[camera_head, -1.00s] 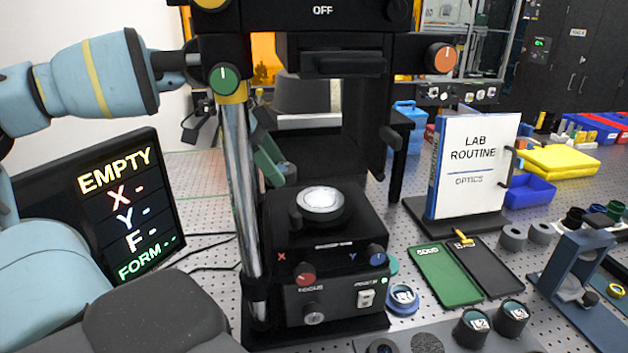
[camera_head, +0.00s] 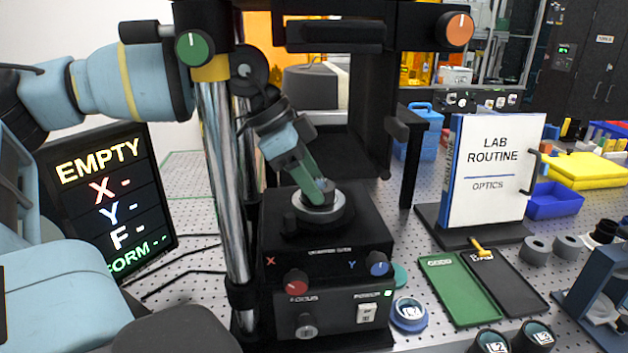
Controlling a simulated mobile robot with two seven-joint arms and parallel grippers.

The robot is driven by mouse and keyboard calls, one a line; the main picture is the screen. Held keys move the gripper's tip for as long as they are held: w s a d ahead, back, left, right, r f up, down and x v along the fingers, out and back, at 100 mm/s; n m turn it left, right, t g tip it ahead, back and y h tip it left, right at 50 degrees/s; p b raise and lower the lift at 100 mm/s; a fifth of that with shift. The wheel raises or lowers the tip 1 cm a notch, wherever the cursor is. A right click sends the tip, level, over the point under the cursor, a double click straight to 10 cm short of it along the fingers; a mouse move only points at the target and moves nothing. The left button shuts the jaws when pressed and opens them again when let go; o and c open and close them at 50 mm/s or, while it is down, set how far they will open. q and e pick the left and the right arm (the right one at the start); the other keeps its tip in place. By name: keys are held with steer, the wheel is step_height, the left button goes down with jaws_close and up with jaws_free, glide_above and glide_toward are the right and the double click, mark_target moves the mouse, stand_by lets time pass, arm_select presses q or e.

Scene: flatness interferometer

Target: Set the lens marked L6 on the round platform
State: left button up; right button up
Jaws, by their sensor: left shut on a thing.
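The round platform (camera_head: 345,212) is the dark disc on top of the black instrument. My left gripper (camera_head: 315,192) reaches down to it from the upper left, with green fingers. It is shut on a small grey round lens (camera_head: 318,212), held at the middle of the platform. The fingers cover part of the lens, and its mark cannot be read. I cannot tell whether the lens rests on the platform or hangs just above it. The screen (camera_head: 108,195) at left reads EMPTY. My right gripper is not in view.
The instrument's chrome post (camera_head: 222,170) stands just left of the platform, with an overhead head above. A lens in a blue ring (camera_head: 409,314), a green tray (camera_head: 458,290), a black tray (camera_head: 508,285) and a LAB ROUTINE binder (camera_head: 492,165) are at right. More dark-rimmed lenses (camera_head: 536,334) stand at the front.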

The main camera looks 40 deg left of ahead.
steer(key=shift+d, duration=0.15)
arm_select(q)
steer(key=o, duration=1)
steer(key=shift+f, duration=0.1)
